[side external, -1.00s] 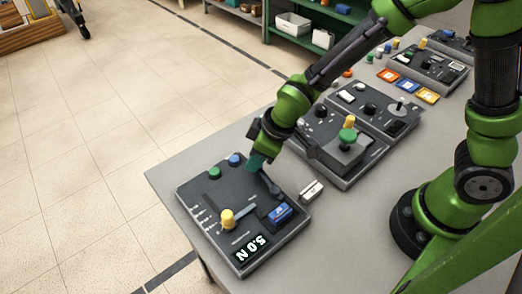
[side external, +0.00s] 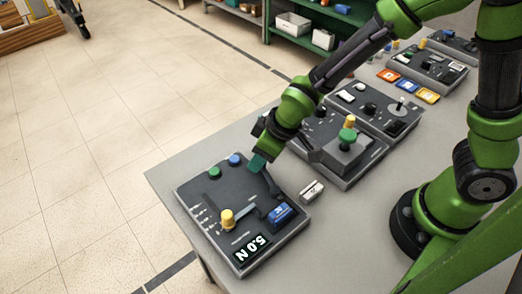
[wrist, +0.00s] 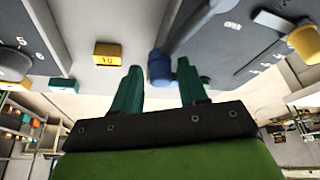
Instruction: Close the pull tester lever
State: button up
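My gripper (side external: 258,162) is over the tester's far right corner, beside the lever's far end. In the wrist view its green fingers (wrist: 160,88) are apart, with a blue rounded part (wrist: 160,68) beyond the gap. Contact cannot be told.
A small white-grey block (side external: 312,190) lies on the table right of the tester. Another panel with a green-and-yellow knob (side external: 348,136) stands behind it. More panels and coloured tiles (side external: 408,85) are farther back. Open floor lies to the left.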

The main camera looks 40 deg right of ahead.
jog(key=shift+o, duration=0.3)
jog(key=v, duration=1.7)
jog(key=shift+w+f, duration=0.1)
jog(key=s+d+r+m+t, duration=0.3)
jog(key=s+d+m, duration=0.3)
jog(key=d+m, duration=0.3)
jog(key=d+r, duration=0.1)
jog(key=d, duration=0.1)
jog(key=shift+d+r, duration=0.2)
jog(key=shift+d, duration=0.1)
